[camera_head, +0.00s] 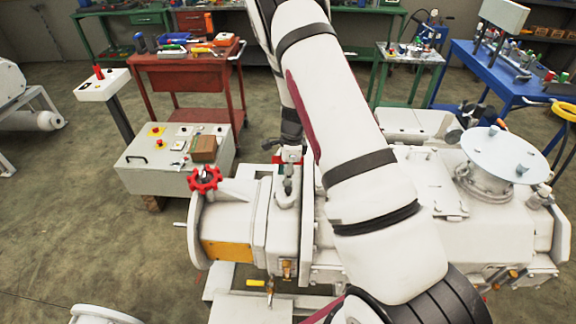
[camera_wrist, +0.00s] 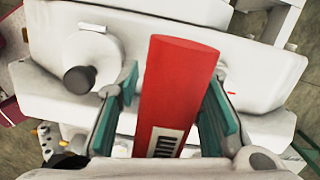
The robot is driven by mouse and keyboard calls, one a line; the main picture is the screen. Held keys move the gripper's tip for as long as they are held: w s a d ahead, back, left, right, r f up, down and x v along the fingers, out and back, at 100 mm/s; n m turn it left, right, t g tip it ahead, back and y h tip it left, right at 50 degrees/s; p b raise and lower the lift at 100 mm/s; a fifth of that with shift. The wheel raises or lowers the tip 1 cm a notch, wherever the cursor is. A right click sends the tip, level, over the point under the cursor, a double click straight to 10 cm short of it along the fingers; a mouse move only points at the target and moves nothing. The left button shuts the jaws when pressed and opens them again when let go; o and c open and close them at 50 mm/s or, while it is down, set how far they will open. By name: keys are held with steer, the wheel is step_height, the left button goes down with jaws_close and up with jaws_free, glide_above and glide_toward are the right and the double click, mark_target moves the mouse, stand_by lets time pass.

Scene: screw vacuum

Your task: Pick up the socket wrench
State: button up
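My gripper (camera_wrist: 168,95) shows in the wrist view with its two teal finger pads wide apart. A long red piece (camera_wrist: 180,85) with a black-and-white label lies between them. A narrow gap shows on its left side; its right edge is close to the right pad, and I cannot tell if they touch. Its lower end is hidden behind my gripper's body. I cannot tell whether this red piece is part of the socket wrench. In the head view, my arm covers the middle, and a small red part (camera_head: 289,157) shows beside it. No socket wrench is clearly recognisable there.
A large white pump (camera_head: 470,220) with a red handwheel (camera_head: 205,179) stands below my arm. A grey box (camera_head: 150,165) with switches stands left of it. A red tool cart (camera_head: 185,68) and a blue bench (camera_head: 490,70) hold loose tools.

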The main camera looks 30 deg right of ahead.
jaws_close()
step_height(320, 180, up, 10)
steer(key=shift+r+b, duration=0.1)
steer(key=shift+b, duration=0.7)
